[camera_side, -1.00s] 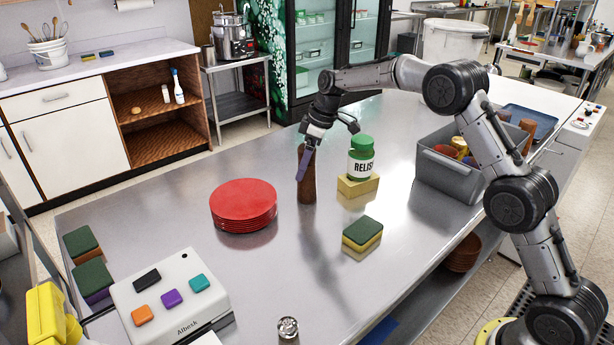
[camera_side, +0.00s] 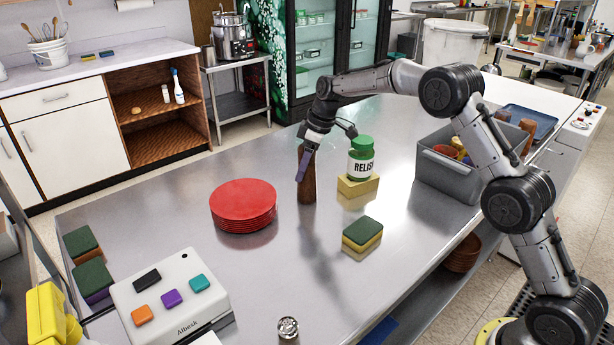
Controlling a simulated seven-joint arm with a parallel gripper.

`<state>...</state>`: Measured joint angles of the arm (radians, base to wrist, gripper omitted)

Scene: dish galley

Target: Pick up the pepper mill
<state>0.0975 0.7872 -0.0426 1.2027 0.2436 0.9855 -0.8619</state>
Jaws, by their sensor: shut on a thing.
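The pepper mill (camera_side: 308,187) is a brown wooden cylinder standing upright on the steel table. My gripper (camera_side: 305,165) is at its upper part, with a purple-grey finger across the mill's near left side. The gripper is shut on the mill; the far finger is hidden. The mill's base looks to be at or very close to the table top; I cannot tell if there is a gap.
A relish jar (camera_side: 361,160) stands on a yellow block (camera_side: 358,186) close to the right. A stack of red plates (camera_side: 243,204) is to the left. A green-yellow sponge (camera_side: 362,234) lies in front. A grey bin (camera_side: 447,176) is farther right.

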